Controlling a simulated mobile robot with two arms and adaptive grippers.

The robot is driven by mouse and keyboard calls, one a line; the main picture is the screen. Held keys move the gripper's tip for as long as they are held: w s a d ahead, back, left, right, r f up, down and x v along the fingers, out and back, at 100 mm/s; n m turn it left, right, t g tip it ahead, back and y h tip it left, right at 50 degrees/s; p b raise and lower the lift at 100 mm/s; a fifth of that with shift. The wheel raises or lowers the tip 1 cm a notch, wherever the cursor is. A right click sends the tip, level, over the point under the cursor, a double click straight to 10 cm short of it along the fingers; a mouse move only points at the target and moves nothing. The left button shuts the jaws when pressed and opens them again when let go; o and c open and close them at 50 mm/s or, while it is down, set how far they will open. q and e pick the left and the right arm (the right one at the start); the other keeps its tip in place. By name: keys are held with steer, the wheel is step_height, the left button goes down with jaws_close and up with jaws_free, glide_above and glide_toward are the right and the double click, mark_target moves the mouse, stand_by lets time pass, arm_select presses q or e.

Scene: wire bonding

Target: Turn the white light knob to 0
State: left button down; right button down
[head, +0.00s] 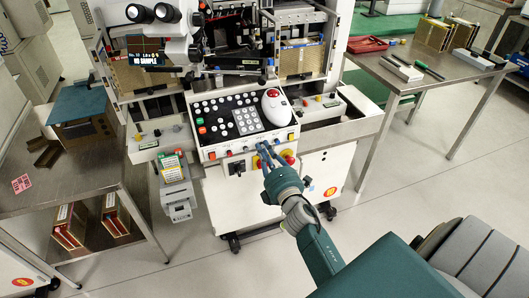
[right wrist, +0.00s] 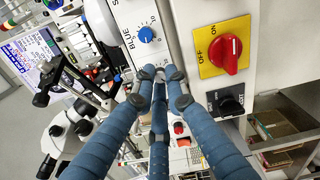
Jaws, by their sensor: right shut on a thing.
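The white machine's front panel (head: 222,152) carries a row of small knobs and buttons below the keypad. My right gripper (head: 262,150) reaches up to the right half of this row. In the right wrist view its blue fingers (right wrist: 160,74) are closed together at the panel strip, shut on a small knob there. The fingers hide that knob, its pointer and its label; its place in the row fits the white light knob. A blue knob labelled BLUE (right wrist: 145,34), with a printed scale, sits just beyond the fingertips, apart from them. My left gripper is not in view.
A red rotary switch on a yellow plate (right wrist: 232,52) and a black switch (right wrist: 229,103) sit close to the fingers. A white mouse-like device (head: 276,108) with a red top lies on the console.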

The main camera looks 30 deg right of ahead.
steer(key=shift+f+n, duration=0.1)
steer(key=shift+n, duration=1)
steer(key=c, duration=1.8)
jaws_free()
steer(key=shift+o, duration=0.2)
steer(key=v, duration=1.2)
steer(key=shift+s, duration=0.1)
